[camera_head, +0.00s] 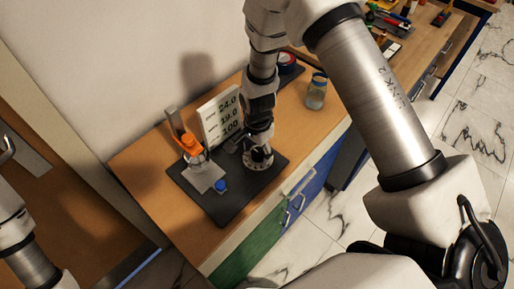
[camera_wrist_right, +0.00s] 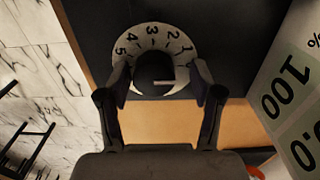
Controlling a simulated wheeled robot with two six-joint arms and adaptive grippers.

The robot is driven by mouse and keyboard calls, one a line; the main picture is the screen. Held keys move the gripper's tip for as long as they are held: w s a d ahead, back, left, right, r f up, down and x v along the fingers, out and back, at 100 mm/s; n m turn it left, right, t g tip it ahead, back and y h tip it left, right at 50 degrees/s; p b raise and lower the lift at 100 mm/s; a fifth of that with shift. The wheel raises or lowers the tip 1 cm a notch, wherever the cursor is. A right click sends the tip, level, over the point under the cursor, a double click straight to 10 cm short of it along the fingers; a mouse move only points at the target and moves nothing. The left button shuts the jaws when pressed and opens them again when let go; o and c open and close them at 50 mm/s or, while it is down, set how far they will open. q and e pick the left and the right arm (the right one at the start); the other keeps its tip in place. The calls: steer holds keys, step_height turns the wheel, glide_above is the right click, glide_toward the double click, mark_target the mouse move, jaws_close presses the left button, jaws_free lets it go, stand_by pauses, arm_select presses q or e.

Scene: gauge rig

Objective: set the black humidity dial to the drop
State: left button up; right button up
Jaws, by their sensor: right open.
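The black humidity dial (camera_wrist_right: 155,72) has a dark round knob inside a pale ring numbered 1 to 5. A light mark on the knob points right in the wrist view. In the head view, the dial (camera_head: 259,160) sits on the dark mat, partly covered by my right gripper (camera_head: 257,147). In the wrist view, my right gripper (camera_wrist_right: 160,82) is open, with one finger on each side of the knob. I cannot tell whether the fingers touch it. No drop symbol is discernible; the fingers hide part of the ring. My left gripper is out of view.
An orange-topped device (camera_head: 190,143) and a blue knob (camera_head: 221,185) are to the left on the dark mat (camera_head: 231,208). A glass jar (camera_head: 316,92) stands farther right.

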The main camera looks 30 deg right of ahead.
steer(key=shift+s+r, duration=0.25)
steer(key=shift+s, duration=0.05)
steer(key=shift+c, duration=0.6)
steer(key=shift+s+r, duration=0.1)
steer(key=shift+s, duration=0.1)
steer(key=c, duration=0.6)
steer(key=shift+a, duration=0.1)
steer(key=c, duration=0.4)
steer(key=shift+w, duration=0.1)
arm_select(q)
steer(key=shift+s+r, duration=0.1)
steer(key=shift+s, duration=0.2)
